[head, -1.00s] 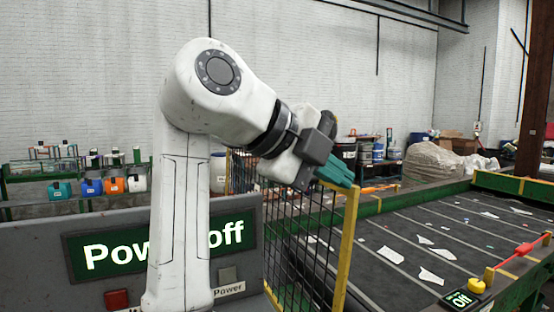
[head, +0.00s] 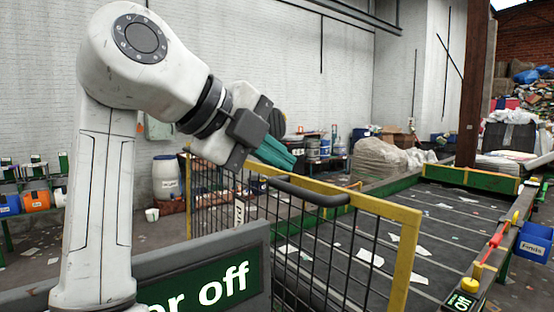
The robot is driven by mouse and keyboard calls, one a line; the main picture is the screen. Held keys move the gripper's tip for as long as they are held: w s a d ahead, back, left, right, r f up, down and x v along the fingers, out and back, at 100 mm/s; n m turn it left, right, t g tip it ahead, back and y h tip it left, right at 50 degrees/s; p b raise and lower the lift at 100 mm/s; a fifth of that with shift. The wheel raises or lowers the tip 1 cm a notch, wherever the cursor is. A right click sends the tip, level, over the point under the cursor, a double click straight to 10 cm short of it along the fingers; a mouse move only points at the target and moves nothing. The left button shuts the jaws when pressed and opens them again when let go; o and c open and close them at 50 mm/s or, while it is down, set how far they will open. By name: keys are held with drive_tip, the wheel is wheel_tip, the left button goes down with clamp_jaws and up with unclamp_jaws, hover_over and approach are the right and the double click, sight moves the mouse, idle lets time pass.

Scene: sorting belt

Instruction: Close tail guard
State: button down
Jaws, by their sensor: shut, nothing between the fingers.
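The tail guard (head: 402,265) is a black mesh gate in a yellow frame, standing upright in front of the belt. A dark grey bar handle (head: 308,191) sits along its top rail. My gripper (head: 292,160) has teal fingers. It is shut and empty, in the picture just above and left of the handle; I cannot tell the exact gap in depth. The conveyor belt (head: 455,232), dark with pale cross lines, lies behind and right of the guard. The guard's lower part is cut off by the frame's bottom edge and the grey panel.
A grey panel with a lit sign ending in "r off" (head: 200,289) stands at front left. A yellow knob (head: 469,285) and a small "Off" display sit at the belt's right edge. A blue "Finds" bin (head: 535,243) hangs at right. White barrel (head: 166,180) behind.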

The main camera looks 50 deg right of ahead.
sight(325, 188)
drive_tip(key=p+x, duration=0.1)
drive_tip(key=x, duration=0.7)
drive_tip(key=shift+d+f, duration=0.15)
